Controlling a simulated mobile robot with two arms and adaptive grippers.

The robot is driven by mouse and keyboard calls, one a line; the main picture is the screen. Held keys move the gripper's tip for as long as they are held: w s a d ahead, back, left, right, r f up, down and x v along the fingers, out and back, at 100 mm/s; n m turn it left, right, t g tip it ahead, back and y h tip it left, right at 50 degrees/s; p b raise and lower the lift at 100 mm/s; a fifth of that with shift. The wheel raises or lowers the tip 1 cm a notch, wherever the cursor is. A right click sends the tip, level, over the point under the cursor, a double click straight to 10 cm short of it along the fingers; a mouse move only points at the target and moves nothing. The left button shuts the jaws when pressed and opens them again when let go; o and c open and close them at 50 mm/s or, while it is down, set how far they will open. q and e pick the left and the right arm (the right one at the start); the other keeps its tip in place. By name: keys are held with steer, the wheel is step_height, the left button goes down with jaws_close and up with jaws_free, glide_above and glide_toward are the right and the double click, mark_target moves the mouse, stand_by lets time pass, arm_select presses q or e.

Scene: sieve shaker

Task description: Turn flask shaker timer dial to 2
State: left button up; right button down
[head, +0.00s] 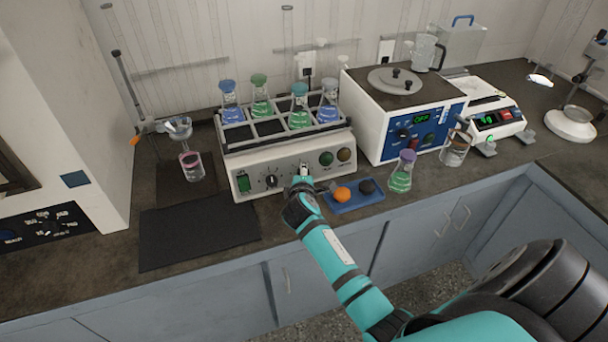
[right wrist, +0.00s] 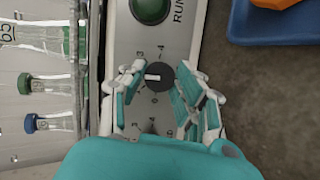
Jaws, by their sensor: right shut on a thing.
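The flask shaker (head: 250,163) stands at the back of the bench, with flasks of blue and green liquid in its top rack. My right gripper (head: 303,182) is at its front panel, right of a dark left knob (head: 271,181). In the right wrist view a dark round timer dial (right wrist: 162,76) with a white pointer mark sits between the two fingers of my right gripper (right wrist: 160,88), which is shut on it. The pointer faces left in that view. Printed numbers surround the dial; the fingers partly hide the scale. My left gripper is not in view.
A green RUN button (right wrist: 151,8) is near the dial. A blue tray (head: 357,204) with an orange and a dark item, and a purple-capped flask (head: 402,172), stand right of my arm. A white bath (head: 401,103) is behind. A black mat (head: 198,233) lies left.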

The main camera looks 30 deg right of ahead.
steer(key=shift+f, duration=0.1)
steer(key=c, duration=0.9)
jaws_free()
steer(key=shift+c, duration=0.2)
steer(key=v, duration=1.2)
steer(key=shift+s, duration=0.1)
